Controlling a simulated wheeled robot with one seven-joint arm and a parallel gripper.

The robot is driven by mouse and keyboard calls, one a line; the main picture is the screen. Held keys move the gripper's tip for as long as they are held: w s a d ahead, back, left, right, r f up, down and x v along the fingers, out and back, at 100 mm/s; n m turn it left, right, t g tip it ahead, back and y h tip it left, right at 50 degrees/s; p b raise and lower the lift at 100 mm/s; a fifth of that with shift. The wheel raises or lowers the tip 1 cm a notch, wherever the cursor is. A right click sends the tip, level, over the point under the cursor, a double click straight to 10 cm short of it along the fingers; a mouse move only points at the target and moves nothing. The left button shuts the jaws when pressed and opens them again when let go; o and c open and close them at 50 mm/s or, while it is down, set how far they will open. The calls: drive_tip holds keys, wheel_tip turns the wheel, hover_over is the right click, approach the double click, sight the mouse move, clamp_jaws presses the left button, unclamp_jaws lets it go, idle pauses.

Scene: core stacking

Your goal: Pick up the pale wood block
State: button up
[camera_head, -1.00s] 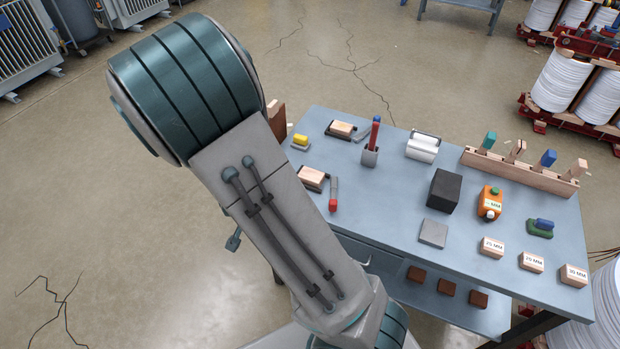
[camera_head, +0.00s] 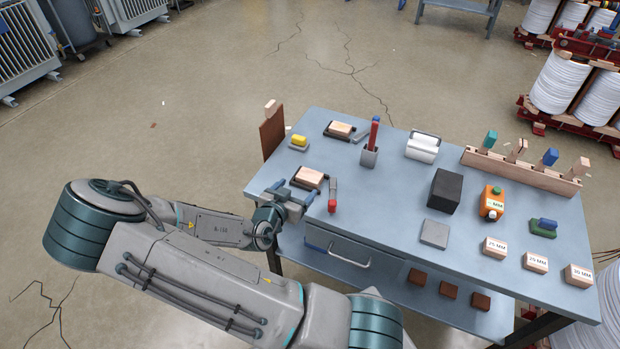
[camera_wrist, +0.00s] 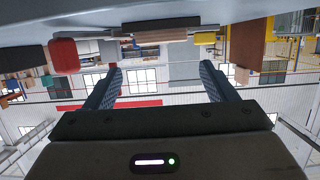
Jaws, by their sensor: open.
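Several pale wood blocks are in view, and I cannot tell for sure which one the task names. The nearest pale wood block (camera_head: 309,176) sits in a dark holder at the table's left front. My gripper (camera_head: 291,194) is open and empty at the table's left front edge, just short of this block. In the wrist view, which is upside down, the block (camera_wrist: 160,36) shows beyond and between the open fingers (camera_wrist: 160,75). Another pale block (camera_head: 341,128) sits in a similar holder farther back. Three labelled pale blocks (camera_head: 536,263) lie along the right front edge.
A red-ended tool (camera_head: 332,196) lies right of the near block. A yellow-topped item (camera_head: 299,141) and an upright brown board (camera_head: 272,134) stand at the left. A black block (camera_head: 444,191) and grey plate (camera_head: 435,233) are mid-table. A drawer handle (camera_head: 345,262) juts out below.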

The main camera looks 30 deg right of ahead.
sight(309, 176)
drive_tip(key=x, duration=0.3)
drive_tip(key=p+x, duration=0.1)
drive_tip(key=x, duration=0.5)
drive_tip(key=shift+w+f, duration=0.15)
drive_tip(key=shift+f, duration=0.15)
drive_tip(key=shift+a, duration=0.1)
drive_tip(key=c, duration=0.8)
